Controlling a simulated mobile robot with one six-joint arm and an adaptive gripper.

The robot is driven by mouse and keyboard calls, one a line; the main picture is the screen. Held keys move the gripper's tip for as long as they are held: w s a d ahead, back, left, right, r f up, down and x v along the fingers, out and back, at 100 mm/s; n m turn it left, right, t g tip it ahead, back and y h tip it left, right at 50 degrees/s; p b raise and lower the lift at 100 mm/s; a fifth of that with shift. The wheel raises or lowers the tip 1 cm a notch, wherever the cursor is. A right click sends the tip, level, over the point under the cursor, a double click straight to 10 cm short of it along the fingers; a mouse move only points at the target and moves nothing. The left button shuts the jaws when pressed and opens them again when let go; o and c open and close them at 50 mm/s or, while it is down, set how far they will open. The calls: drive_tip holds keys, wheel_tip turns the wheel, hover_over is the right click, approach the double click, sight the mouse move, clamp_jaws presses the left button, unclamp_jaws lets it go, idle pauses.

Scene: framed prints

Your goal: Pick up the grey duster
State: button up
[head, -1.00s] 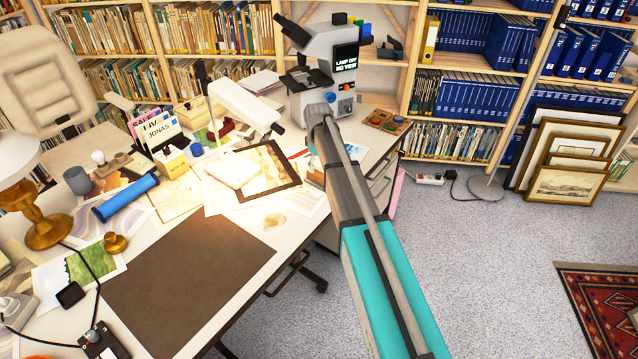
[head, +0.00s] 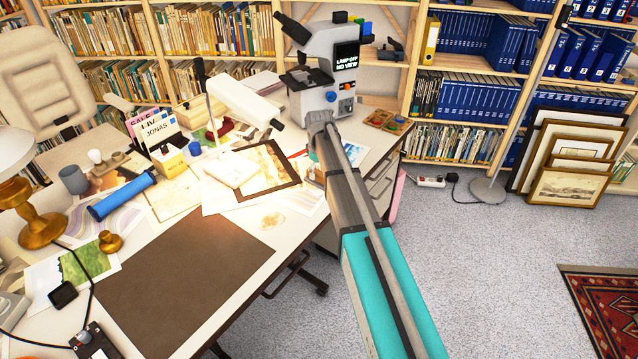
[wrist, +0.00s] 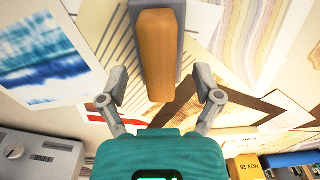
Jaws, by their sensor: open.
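In the wrist view, a block with a rounded orange-brown wooden top and a grey base lies over papers; I take it to be the grey duster (wrist: 160,48). Its far end runs out of the top of the picture. My gripper (wrist: 160,90) is open, with one grey finger on each side of the duster's near end. Both fingers stand apart from it, with gaps left and right.
A brown picture frame (head: 283,175) lies on the desk beside my arm. A microscope (head: 325,65) stands behind. In the wrist view, a grey device (wrist: 40,155) is lower left and a yellow date block (wrist: 245,167) lower right. A brown mat (head: 185,280) is bare.

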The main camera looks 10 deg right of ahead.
drive_tip(key=shift+f+b, duration=0.75)
drive_tip(key=shift+f, duration=0.25)
clamp_jaws()
